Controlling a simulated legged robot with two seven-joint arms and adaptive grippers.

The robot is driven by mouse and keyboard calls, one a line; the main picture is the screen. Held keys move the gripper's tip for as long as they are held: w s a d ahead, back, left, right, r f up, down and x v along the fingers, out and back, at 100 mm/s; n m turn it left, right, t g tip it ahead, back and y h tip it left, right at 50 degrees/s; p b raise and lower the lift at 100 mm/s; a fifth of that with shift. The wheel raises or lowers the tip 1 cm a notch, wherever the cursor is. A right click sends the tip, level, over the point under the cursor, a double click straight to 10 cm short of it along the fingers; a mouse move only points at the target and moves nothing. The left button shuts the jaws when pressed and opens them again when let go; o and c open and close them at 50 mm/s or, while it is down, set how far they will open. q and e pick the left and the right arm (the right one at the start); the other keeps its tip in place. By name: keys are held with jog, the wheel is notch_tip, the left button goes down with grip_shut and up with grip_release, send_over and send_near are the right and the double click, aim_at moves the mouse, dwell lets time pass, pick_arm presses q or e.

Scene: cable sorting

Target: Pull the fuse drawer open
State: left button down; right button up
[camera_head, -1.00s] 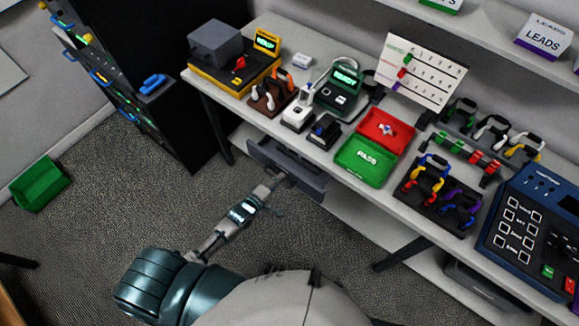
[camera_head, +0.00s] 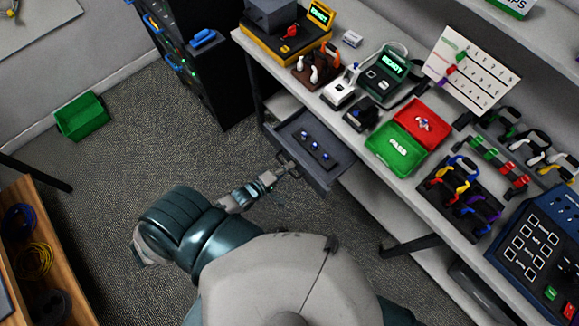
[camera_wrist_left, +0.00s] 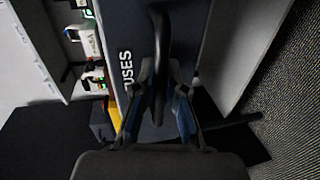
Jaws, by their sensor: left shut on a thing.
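The fuse drawer (camera_head: 337,142) sticks out from under the workbench, and its inside shows. A dark block with several blue-topped fuses (camera_head: 314,146) lies in it. My left gripper (camera_head: 287,169) is at the drawer's front, shut on its handle. In the left wrist view the dark handle (camera_wrist_left: 160,38) runs between the two fingers of the left gripper (camera_wrist_left: 158,98). The drawer front (camera_wrist_left: 126,32) with the lettering "USES" shows beside it. My right gripper is not in view.
The workbench (camera_head: 290,87) carries testers, a red tray (camera_head: 422,122) and a green tray (camera_head: 395,150). A black cabinet (camera_head: 213,85) stands left of it. A green bin (camera_head: 82,117) is on the floor at the left. The floor (camera_head: 150,120) before the drawer is clear.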

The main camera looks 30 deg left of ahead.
pick_arm(q)
jog(key=c, duration=1.2)
grip_release()
jog(key=shift+w+a, duration=0.1)
jog(key=shift+a, duration=0.15)
jog(key=shift+a, duration=0.1)
jog(key=v, duration=1.2)
jog(key=shift+f, duration=0.15)
